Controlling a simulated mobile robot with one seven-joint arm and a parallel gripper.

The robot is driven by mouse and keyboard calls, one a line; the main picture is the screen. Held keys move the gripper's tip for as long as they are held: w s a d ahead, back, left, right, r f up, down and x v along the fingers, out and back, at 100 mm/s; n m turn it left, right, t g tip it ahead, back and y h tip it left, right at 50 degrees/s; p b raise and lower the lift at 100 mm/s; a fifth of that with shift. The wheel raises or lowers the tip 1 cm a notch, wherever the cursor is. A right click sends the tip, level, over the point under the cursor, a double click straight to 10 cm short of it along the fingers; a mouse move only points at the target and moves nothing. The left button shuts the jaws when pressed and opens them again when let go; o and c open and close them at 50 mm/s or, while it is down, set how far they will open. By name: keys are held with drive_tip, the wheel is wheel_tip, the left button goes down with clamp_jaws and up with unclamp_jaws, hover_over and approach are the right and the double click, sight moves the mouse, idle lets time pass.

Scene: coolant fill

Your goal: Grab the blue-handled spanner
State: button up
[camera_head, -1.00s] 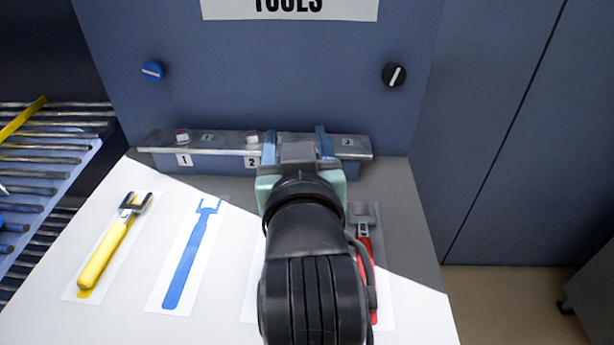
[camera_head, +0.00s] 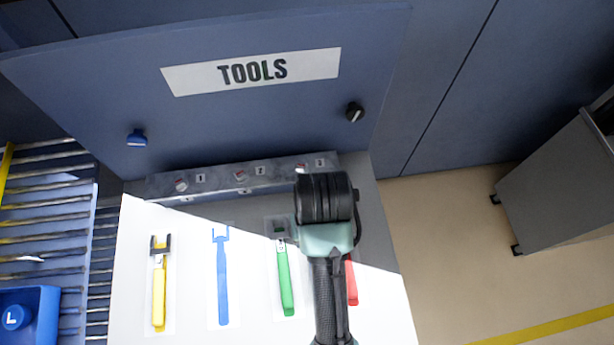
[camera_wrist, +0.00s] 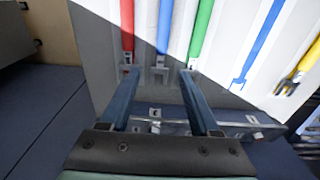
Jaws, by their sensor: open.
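The blue-handled spanner (camera_wrist: 164,24) lies on the board between the red-handled spanner (camera_wrist: 127,24) and the green-handled spanner (camera_wrist: 201,30) in the wrist view. Its dark forked head points toward my gripper (camera_wrist: 160,73). My gripper is open and empty. Its fingertips appear on either side of the spanner's head, but I cannot tell the height between them. In the head view my arm hides the blue spanner and my fingers. There the green spanner (camera_head: 286,280) shows left of my arm and part of the red one (camera_head: 351,284) right of it.
A flat blue spanner shape (camera_head: 222,280) marks an empty place, beside the yellow-handled spanner (camera_head: 158,290). A numbered metal ledge (camera_head: 215,180) runs behind the board, under the TOOLS panel (camera_head: 250,110). A roller rack (camera_head: 45,220) and blue bin (camera_head: 40,325) are at left.

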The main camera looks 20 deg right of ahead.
drive_tip(key=shift+g, duration=0.4)
drive_tip(key=f, duration=0.3)
drive_tip(key=s+f, duration=0.1)
drive_tip(key=f, duration=0.2)
drive_tip(key=shift+s+a+f, duration=0.15)
drive_tip(key=shift+a+f, duration=0.05)
drive_tip(key=shift+a+f+p, duration=0.1)
drive_tip(key=shift+f+p, duration=0.3)
drive_tip(key=shift+f, duration=2.55)
clamp_jaws()
